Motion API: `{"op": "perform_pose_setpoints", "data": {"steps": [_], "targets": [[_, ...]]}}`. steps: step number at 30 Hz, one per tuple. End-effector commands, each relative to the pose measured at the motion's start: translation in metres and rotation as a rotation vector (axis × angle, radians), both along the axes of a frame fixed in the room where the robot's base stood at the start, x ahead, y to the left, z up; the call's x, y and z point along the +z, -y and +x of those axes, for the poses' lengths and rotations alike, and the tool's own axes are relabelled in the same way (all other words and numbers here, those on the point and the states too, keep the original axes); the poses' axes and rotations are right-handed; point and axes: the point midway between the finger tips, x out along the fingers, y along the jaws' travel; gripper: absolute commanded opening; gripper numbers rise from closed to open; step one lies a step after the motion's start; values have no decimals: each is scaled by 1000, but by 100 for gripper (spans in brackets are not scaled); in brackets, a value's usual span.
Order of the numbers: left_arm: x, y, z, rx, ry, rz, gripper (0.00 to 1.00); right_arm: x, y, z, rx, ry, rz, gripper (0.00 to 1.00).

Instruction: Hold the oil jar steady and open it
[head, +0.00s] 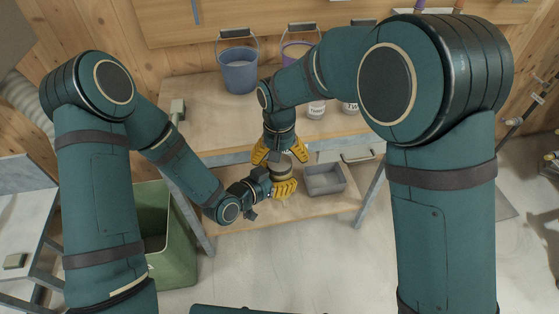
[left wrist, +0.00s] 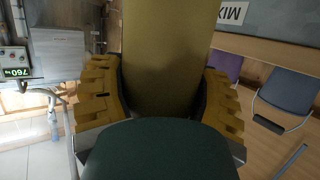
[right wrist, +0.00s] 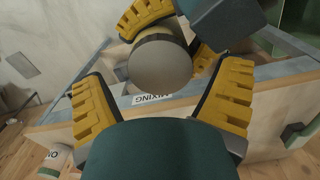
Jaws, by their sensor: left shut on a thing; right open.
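The oil jar (head: 282,168) stands out in front of the bench, with a yellow-olive body (left wrist: 165,60) and a round grey lid (right wrist: 160,65). My left gripper (head: 284,187) is shut on the jar's body, one finger on each side in the left wrist view. My right gripper (head: 280,152) is open just above the jar, pointing down. In the right wrist view the lid lies ahead of the spread right fingers (right wrist: 165,100), with a gap between. The jar's lower part is hidden in the head view.
A grey tray (head: 341,178) sits right of the jar on the lower shelf (head: 235,214). A blue bucket (head: 238,76), a purple bucket (head: 291,53) and white pots (head: 316,110) stand on the bench top. A green bin (head: 178,266) stands at the left.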

Motion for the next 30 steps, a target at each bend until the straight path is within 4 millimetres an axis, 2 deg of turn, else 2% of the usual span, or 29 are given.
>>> {"op": "perform_pose_setpoints", "data": {"steps": [1, 6, 12, 24, 27, 30], "targets": [[1, 0, 0, 0, 2, -1, 0, 9, -1, 1, 0, 4, 3, 91], [1, 0, 0, 0, 2, -1, 0, 26, 0, 1, 0, 2, 1, 91], [1, 0, 0, 0, 2, -1, 0, 32, -1, 0, -11, 0, -2, 94], [1, 0, 0, 0, 1, -1, 0, 60, -1, 1, -223, 2, -7, 94], [1, 0, 0, 0, 2, -1, 0, 62, -1, 1, -248, 3, -5, 94], [1, 0, 0, 0, 2, -1, 0, 55, -1, 1, -254, 3, -4, 94]]}}
